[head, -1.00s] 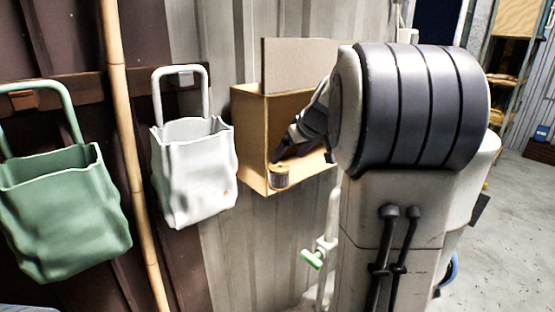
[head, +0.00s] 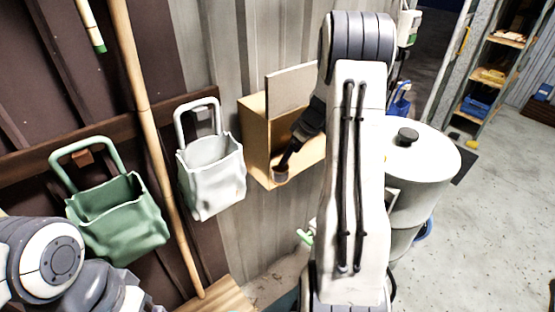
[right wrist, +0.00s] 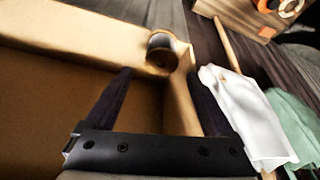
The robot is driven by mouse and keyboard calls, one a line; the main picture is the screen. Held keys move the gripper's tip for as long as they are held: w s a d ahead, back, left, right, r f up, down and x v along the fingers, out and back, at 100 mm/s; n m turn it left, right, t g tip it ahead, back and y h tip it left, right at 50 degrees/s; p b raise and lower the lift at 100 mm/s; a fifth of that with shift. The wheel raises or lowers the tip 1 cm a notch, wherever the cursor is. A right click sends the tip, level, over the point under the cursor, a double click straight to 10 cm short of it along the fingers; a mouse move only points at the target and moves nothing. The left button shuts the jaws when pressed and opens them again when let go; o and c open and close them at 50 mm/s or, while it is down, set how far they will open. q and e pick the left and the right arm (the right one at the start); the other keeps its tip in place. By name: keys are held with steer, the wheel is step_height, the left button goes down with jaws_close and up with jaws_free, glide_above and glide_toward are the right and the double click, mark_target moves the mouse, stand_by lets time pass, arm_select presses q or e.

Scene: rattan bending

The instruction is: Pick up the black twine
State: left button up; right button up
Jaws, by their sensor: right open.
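A small spool, dark with a paler rim and apparently the black twine (head: 280,174), sits at the front corner of an open tan wall box (head: 256,140). In the right wrist view the spool (right wrist: 162,50) lies just beyond my fingertips, roughly in line with the gap between them. My right gripper (head: 285,163) reaches into the box, its dark fingers close to the spool. In the right wrist view the right gripper (right wrist: 158,74) is open, with nothing held between its fingers. I cannot tell whether a finger touches the spool. My left gripper is out of view.
A white bag (head: 212,178) and a green bag (head: 118,218) hang on the wall left of the box. A bamboo pole (head: 150,140) leans between them. A pale lidded drum (head: 425,165) stands right of my right arm. Clear floor lies further right.

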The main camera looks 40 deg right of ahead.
mark_target(281, 170)
steer(key=p+x, duration=0.1)
steer(key=x, duration=0.4)
steer(key=shift+s, duration=0.1)
steer(key=shift+a+f+p, duration=0.2)
steer(key=shift+f+p, duration=0.3)
steer(key=shift+p, duration=0.15)
steer(key=p+x, duration=0.2)
steer(key=x, duration=0.1)
steer(key=shift+a+f, duration=0.1)
steer(key=shift+w+f, duration=0.35)
steer(key=shift+f, duration=0.25)
steer(key=c, duration=1.2)
